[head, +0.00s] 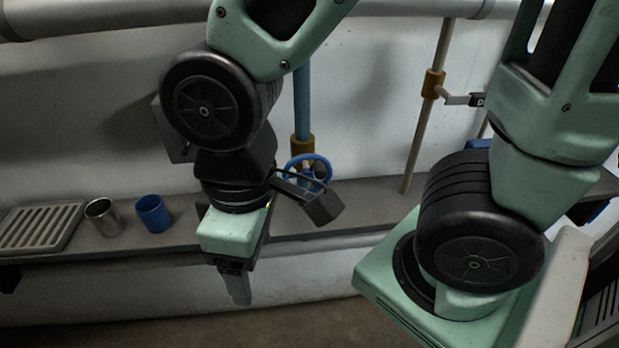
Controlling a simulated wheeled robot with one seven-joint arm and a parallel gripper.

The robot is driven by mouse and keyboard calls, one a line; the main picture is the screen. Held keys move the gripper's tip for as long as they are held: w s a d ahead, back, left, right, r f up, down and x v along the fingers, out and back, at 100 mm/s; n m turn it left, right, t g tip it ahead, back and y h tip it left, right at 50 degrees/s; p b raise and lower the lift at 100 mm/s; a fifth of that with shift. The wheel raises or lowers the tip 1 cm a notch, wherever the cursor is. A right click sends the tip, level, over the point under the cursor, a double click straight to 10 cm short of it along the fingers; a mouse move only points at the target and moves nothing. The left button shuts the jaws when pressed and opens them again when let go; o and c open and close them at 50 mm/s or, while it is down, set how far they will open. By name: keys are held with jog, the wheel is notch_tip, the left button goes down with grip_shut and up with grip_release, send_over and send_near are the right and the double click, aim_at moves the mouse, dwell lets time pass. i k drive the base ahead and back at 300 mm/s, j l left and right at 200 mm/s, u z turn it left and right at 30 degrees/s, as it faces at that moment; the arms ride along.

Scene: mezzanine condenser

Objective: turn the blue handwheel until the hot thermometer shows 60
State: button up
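The blue handwheel (323,161) stands at the back of the shelf, below a blue pipe (302,90) with a brass-coloured fitting (302,145). Its lower part is hidden behind a dark block on my wrist. My gripper (239,291) points down, left of the handwheel and nearer to me, in front of the shelf's front edge. It looks apart from the wheel. I see its fingers from the side and cannot tell whether they are open or shut. No thermometer can be made out in this view.
A grey shelf (374,211) runs along the white wall. A slatted tray (40,228), a metal cup (104,217) and a blue cup (153,213) stand at its left. A tan pipe (421,137) with a brass-coloured collar (433,83) rises right of the handwheel.

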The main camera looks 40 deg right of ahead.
aim_at(322, 169)
jog(key=k+z, duration=0.2)
jog(key=z, duration=0.15)
jog(key=k+z, duration=0.2)
jog(key=z, duration=0.2)
jog(key=k+z, duration=0.35)
jog(key=i, duration=0.1)
